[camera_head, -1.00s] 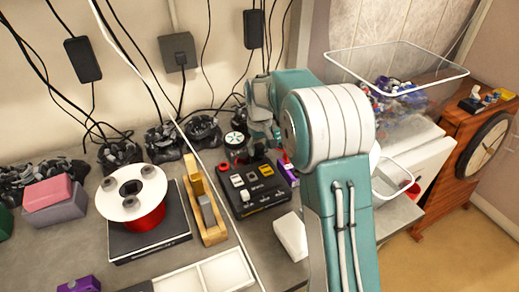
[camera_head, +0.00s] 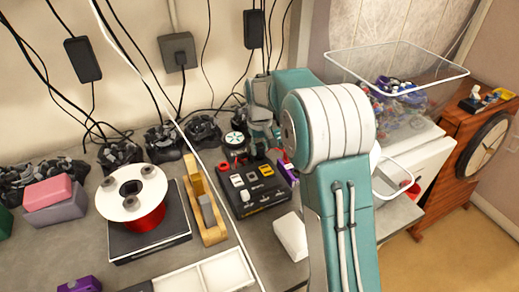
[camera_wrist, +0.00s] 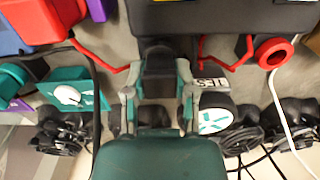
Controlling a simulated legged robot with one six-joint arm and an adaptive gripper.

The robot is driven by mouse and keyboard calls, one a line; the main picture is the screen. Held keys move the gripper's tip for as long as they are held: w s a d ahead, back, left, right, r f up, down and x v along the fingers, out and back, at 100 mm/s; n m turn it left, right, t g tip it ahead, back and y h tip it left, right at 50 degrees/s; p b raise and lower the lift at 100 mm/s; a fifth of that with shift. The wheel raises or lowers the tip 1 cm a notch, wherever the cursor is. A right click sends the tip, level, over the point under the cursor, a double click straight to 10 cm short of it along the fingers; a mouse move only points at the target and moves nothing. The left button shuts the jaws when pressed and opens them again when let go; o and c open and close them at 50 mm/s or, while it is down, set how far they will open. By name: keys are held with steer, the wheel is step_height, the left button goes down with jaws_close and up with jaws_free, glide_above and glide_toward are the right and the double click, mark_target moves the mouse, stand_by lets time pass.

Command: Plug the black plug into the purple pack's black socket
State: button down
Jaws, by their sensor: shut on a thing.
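My gripper (camera_wrist: 157,92) is shut on the black plug (camera_wrist: 160,62), which sits between its fingertips in the wrist view. In the head view my gripper (camera_head: 262,150) is at the far edge of the black box, partly hidden by my arm. A purple pack (camera_head: 288,171) stands just right of that box, partly covered by my arm. Purple also shows at the top left of the wrist view (camera_wrist: 85,8), behind a red block. Another purple pack (camera_head: 80,285) lies at the front left, cut off by the frame. I cannot make out a black socket on either pack.
A red spool (camera_head: 135,210) stands left. Cables hang along the wall.

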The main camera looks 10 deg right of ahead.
mark_target(262, 145)
steer(key=shift+r, duration=1.1)
stand_by(0.4)
steer(key=shift+r, duration=1.7)
steer(key=c, duration=1.2)
jaws_free()
jaws_close()
steer(key=shift+s+d+m, duration=0.2)
steer(key=shift+d+m, duration=0.1)
steer(key=shift+m, duration=0.2)
steer(key=s+d+m, duration=0.2)
steer(key=m, duration=0.3)
steer(key=s+d+m, duration=0.3)
steer(key=m, duration=0.2)
steer(key=s+d+r+m, duration=0.1)
steer(key=s+d+m, duration=0.1)
steer(key=s+m, duration=0.1)
steer(key=shift+d+r+m, duration=0.1)
steer(key=shift+d+m, duration=0.15)
steer(key=shift+m, duration=0.65)
steer(key=shift+s+d+f+m, duration=0.2)
steer(key=shift+f+m, duration=0.15)
steer(key=shift+f, duration=0.55)
steer(key=shift+s+d+f+m, duration=0.15)
steer(key=shift+f+m, duration=0.25)
steer(key=shift+f, duration=0.45)
steer(key=shift+s+d+f+m, duration=0.1)
steer(key=shift+s+f+m, duration=0.2)
steer(key=shift+f, duration=0.6)
